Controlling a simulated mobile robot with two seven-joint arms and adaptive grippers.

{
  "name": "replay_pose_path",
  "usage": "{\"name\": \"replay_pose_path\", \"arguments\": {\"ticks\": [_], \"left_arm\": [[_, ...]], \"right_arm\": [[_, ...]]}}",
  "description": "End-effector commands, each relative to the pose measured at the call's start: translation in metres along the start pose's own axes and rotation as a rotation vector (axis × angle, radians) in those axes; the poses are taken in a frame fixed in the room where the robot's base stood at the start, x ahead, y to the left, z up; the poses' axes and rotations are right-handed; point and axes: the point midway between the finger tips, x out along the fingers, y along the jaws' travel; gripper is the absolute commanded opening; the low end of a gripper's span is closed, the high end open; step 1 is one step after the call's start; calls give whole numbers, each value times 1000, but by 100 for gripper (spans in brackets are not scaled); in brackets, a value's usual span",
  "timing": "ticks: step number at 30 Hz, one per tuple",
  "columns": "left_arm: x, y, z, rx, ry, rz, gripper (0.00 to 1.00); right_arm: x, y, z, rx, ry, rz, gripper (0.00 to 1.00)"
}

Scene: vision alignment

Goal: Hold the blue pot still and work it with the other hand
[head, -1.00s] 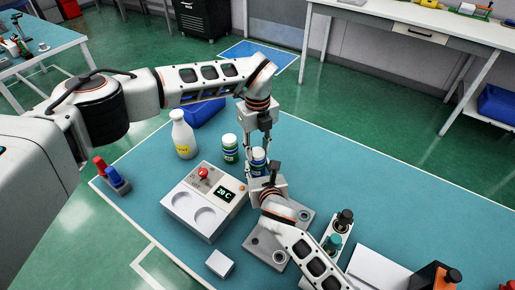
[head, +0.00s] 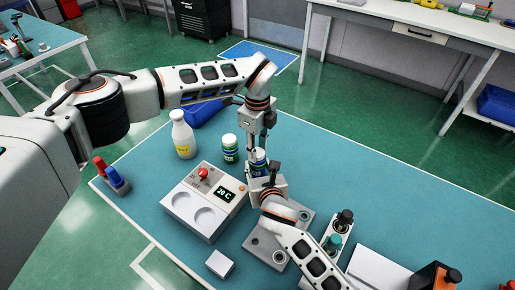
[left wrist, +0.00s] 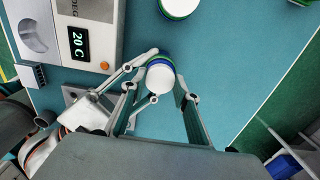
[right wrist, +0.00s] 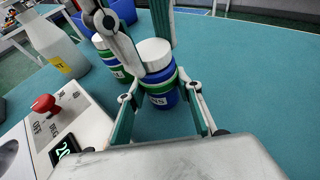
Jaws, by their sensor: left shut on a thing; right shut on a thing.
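The blue pot (head: 259,158) is a small upright jar with a white lid and a green band, standing on the teal table. It also shows in the right wrist view (right wrist: 161,96), and in the left wrist view (left wrist: 160,78) from above. My left gripper (head: 258,151) reaches down from above, its fingers shut around the pot's white lid. My right gripper (head: 260,171) comes in from the front, low down, its fingers shut on either side of the pot's blue body. The fingers hide parts of the pot.
A second similar jar (head: 230,148) and a white bottle (head: 183,136) stand close by on the left. A white device (head: 205,200) with a red knob and a 20 C display is just left of my right gripper.

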Motion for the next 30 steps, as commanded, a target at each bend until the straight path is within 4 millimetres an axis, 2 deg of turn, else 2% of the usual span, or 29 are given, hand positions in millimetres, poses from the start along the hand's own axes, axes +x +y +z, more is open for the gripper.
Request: {"name": "replay_pose_path", "arguments": {"ticks": [21, 30], "left_arm": [[-20, 0, 0, 1, -1, 0, 4], [-22, 0, 0, 1, 0, 0, 4]], "right_arm": [[0, 0, -2, -1, 2, -1, 0], [0, 0, -2, -1, 2, -1, 0]]}}
